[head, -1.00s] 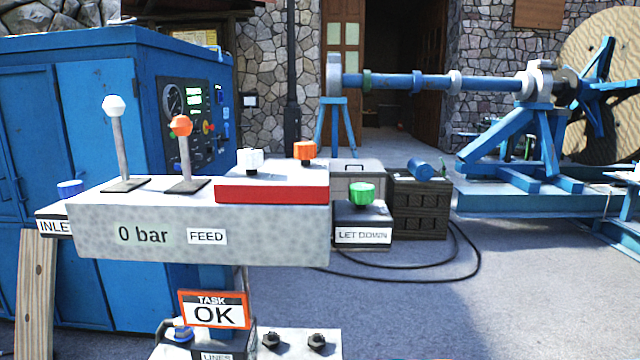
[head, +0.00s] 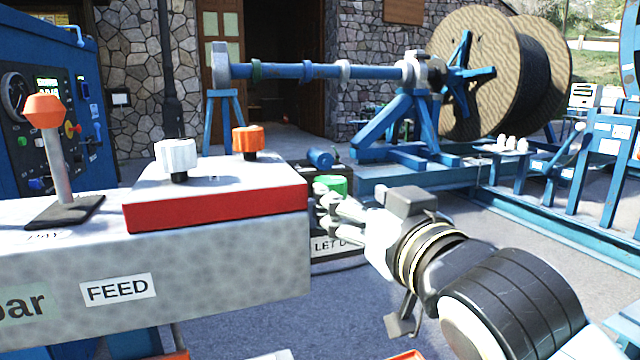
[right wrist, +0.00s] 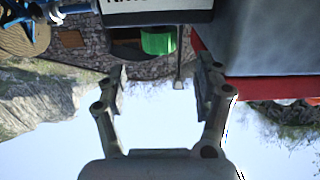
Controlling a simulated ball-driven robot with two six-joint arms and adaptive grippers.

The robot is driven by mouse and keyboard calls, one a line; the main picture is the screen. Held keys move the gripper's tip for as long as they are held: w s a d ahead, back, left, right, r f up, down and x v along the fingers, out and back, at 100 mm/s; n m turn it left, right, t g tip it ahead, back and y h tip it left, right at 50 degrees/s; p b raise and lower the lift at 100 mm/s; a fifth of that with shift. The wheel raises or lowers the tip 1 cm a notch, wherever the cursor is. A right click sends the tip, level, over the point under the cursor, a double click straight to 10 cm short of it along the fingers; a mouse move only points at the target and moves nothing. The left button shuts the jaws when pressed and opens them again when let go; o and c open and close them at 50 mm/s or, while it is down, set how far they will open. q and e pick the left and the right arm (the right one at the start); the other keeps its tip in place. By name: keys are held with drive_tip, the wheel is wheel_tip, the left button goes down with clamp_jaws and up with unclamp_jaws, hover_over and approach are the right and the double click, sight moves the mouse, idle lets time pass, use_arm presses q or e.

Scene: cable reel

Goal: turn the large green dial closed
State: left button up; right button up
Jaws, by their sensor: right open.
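The large green dial (head: 331,185) sits on top of the dark box labelled LET DOWN (head: 326,244), just past the right end of the grey control panel. My right gripper (head: 328,208) is in front of the dial in the head view and partly covers the box and label. In the right wrist view, the green dial (right wrist: 158,41) shows upside down beyond the two fingers (right wrist: 164,82), which are apart with nothing between them. The dial and the fingers appear apart there. My left gripper is not in view.
The grey panel (head: 200,262) with its red block (head: 215,207) stands close left of my right gripper. White (head: 177,153) and orange (head: 248,139) knobs and an orange-topped lever (head: 46,112) rise from it. A blue reel frame (head: 402,125) stands behind.

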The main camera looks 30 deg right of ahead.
sight(337, 187)
drive_tip(key=p+x, duration=0.1)
drive_tip(key=x, duration=0.7)
drive_tip(key=shift+w+d, duration=0.15)
drive_tip(key=shift+w, duration=0.25)
use_arm(q)
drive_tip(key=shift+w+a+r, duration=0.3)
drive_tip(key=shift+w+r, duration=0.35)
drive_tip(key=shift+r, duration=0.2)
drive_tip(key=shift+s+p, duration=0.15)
drive_tip(key=shift+p, duration=0.15)
use_arm(e)
drive_tip(key=c, duration=1.2)
